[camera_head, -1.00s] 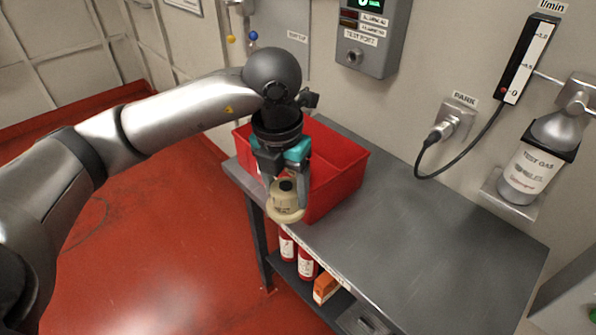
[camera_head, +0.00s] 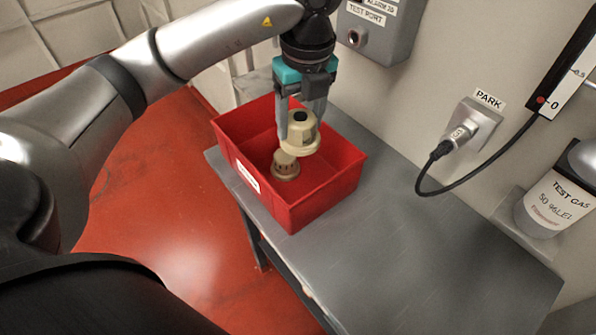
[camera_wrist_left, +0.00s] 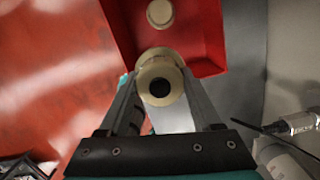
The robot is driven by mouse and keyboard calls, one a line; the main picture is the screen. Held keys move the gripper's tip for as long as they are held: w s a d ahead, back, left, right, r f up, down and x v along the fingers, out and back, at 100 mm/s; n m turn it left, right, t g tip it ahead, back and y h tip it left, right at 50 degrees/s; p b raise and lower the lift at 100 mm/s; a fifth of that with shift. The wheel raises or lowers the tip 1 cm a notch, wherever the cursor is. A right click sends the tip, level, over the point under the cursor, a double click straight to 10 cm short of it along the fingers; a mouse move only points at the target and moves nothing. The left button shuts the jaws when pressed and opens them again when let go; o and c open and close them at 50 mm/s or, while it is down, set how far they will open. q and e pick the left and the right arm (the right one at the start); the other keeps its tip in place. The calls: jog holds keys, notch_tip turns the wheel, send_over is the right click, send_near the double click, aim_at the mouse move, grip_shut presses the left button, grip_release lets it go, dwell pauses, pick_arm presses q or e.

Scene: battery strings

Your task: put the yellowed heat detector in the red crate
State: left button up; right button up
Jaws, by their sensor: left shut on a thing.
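My left gripper (camera_head: 303,117) is shut on the yellowed heat detector (camera_head: 299,141), a cream-yellow round body with a wide rim and a dark round spot on top. It holds the detector over the red crate (camera_head: 333,191), which stands on the grey bench. In the left wrist view the detector (camera_wrist_left: 154,66) sits between the two fingers, near the crate's edge (camera_wrist_left: 208,69). A second cream round piece (camera_head: 285,168) is inside the crate, partly hidden behind the held detector; it also shows in the left wrist view (camera_wrist_left: 160,12). My right gripper is not in view.
The grey bench (camera_head: 420,250) is clear to the right of the crate. A parked plug and socket (camera_head: 465,130) with a hanging cable, a test gas bottle (camera_head: 558,200) and a grey test-port box (camera_head: 385,28) are on the wall behind.

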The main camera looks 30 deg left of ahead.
aim_at(299, 143)
pick_arm(q)
jog(key=f, duration=0.1)
jog(key=f+b, duration=0.1)
jog(key=f, duration=0.2)
jog(key=shift+s+f, duration=0.25)
jog(key=shift+s, duration=0.1)
notch_tip(299, 143, down, 9)
jog(key=shift+w+f+b, duration=0.15)
jog(key=shift+f+b, duration=0.05)
jog(key=shift+b, duration=0.5)
jog(key=shift+f+b, duration=0.3)
jog(key=shift+f, duration=1.9)
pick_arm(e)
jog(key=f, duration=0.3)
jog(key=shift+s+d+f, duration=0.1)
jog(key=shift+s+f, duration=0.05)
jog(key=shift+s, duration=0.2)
pick_arm(q)
jog(key=shift+f, duration=0.2)
jog(key=o, duration=1.4)
jog(key=shift+o, duration=0.2)
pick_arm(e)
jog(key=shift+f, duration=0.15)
pick_arm(q)
jog(key=shift+r, duration=0.15)
